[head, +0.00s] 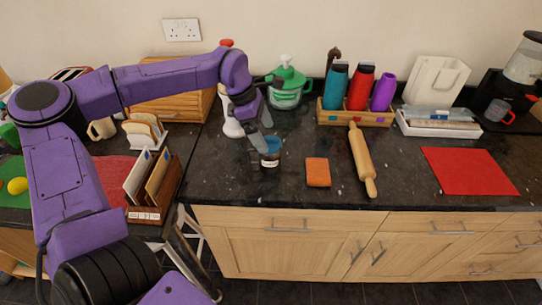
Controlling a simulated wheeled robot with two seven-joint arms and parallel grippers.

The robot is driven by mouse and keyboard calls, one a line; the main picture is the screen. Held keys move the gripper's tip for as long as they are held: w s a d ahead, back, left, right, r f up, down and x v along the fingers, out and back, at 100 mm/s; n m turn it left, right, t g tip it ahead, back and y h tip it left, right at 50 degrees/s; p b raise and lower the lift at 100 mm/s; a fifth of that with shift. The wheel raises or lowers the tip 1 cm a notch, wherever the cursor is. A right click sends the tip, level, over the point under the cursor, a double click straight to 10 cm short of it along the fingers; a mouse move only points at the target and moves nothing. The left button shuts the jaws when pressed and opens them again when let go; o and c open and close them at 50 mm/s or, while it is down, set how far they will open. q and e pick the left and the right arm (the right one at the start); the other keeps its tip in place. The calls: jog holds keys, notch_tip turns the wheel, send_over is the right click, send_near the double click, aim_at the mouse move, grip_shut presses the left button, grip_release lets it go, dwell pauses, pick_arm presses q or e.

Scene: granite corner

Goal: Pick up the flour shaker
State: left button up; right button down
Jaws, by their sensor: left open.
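A small dark jar with a blue rim and a white label (270,161) stands upright on the black counter; it looks like the flour shaker, though its label is too small to read. My left gripper (261,137) reaches in from the left and points down at the jar's top. Its fingers are open, and one overlaps the jar's upper left edge in the picture. I cannot tell whether they touch it. My right gripper is out of view.
An orange sponge (318,173) and a rolling pin (361,160) lie right of the jar. A green-lidded container (287,89) and a wooden bottle rack (353,116) stand behind. A white object (231,125) stands close left of the gripper. The counter front is clear.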

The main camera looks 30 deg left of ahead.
aim_at(268, 142)
pick_arm(q)
jog(key=p+x, duration=0.1)
jog(key=x, duration=0.2)
jog(key=p+x, duration=0.1)
jog(key=x, duration=0.2)
jog(key=shift+s+f, duration=0.1)
jog(key=shift+s, duration=0.1)
jog(key=shift+w+d+f, duration=0.15)
jog(key=shift+w+f, duration=0.05)
jog(key=shift+f, duration=0.1)
jog(key=shift+r, duration=0.1)
jog(key=c, duration=1.2)
